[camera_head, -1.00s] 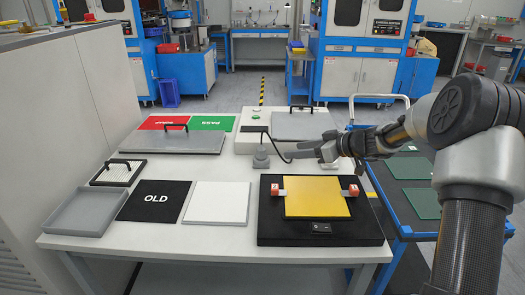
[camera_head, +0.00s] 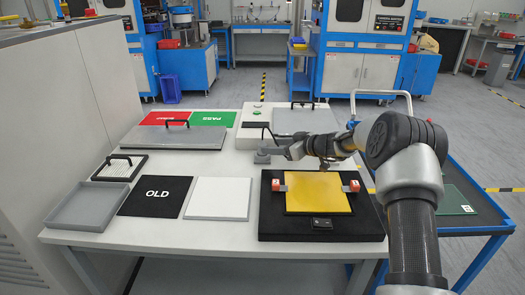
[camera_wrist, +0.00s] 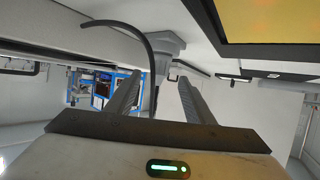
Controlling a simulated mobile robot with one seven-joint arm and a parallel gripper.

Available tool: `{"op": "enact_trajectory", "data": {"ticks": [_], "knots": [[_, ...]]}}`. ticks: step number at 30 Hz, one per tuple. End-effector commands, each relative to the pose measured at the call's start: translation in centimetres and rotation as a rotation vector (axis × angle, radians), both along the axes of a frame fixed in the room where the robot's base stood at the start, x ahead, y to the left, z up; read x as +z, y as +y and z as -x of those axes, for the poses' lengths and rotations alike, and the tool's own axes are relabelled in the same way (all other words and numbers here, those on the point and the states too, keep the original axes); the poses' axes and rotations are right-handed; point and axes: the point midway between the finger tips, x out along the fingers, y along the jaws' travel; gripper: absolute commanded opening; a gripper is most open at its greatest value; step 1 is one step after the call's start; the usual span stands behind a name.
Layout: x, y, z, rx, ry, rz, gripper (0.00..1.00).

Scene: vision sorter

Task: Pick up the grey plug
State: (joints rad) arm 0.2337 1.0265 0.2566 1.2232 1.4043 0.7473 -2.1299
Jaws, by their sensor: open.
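The grey plug (camera_head: 262,157) stands on the white table, near the front of a white box. My gripper (camera_head: 272,148) is right beside it, its fingers reaching in from the right and partly overlapping it in the head view. In the wrist view the two fingers of my gripper (camera_wrist: 160,88) are apart, and the plug (camera_wrist: 163,42) shows beyond and between their tips. A dark cable (camera_wrist: 135,30) curves past the plug and down between the fingers. Whether the fingers touch the plug cannot be told.
A black fixture (camera_head: 375,224) with a yellow plate (camera_head: 318,192) lies in front of my gripper. A white box (camera_head: 243,144) with a handled grey lid (camera_head: 305,121) is behind.

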Motion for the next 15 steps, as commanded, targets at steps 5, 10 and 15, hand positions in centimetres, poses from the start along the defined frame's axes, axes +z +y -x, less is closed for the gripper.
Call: {"op": "enact_trajectory", "data": {"ticks": [5,10,15], "knots": [[-1.4,2.1,-1.6,0.004,0.000,0.001,0.48],[-1.9,3.1,-2.6,0.002,-0.001,0.001,0.48],[-2.0,3.2,-2.7,0.001,0.000,0.000,0.48]]}}
